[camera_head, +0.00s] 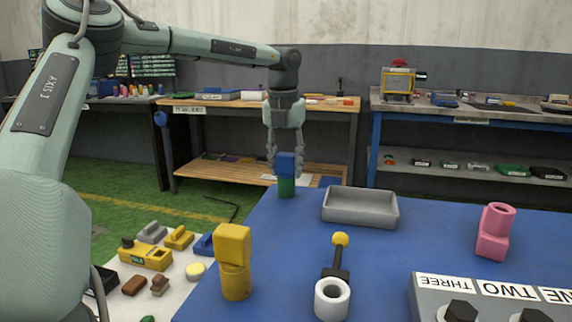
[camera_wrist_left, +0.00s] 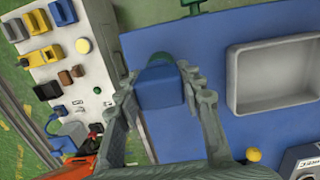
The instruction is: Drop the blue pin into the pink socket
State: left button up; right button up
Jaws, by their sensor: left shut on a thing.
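My left gripper (camera_head: 286,160) points down at the far left part of the blue table and is shut on the blue pin (camera_head: 286,166). The pin's blocky blue head is between the fingers, and it also shows in the left wrist view (camera_wrist_left: 161,88). A green cylinder (camera_head: 287,188) is directly below the blue head; I cannot tell whether the pin's lower end is inside it. The pink socket (camera_head: 493,238) stands upright on the right of the table, with a round opening on top, well apart from the gripper. My right gripper is in neither view.
A grey tray (camera_head: 360,208) lies between the gripper and the pink socket. A yellow block piece (camera_head: 234,262), a white ring (camera_head: 332,299) with a yellow-knobbed lever (camera_head: 340,240), and a grey numbered panel (camera_head: 428,306) are nearer. Small parts lie on a white surface (camera_head: 190,283) at left.

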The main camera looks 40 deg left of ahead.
pick_arm(q)
jog(key=c, duration=0.5)
jog(key=o, duration=0.6)
jog(key=c, duration=0.4)
jog(key=shift+c, duration=0.9)
jog(key=shift+r, duration=0.1)
jog(key=shift+r+p, duration=0.4)
jog(key=shift+r, duration=0.15)
jog(key=shift+r, duration=0.1)
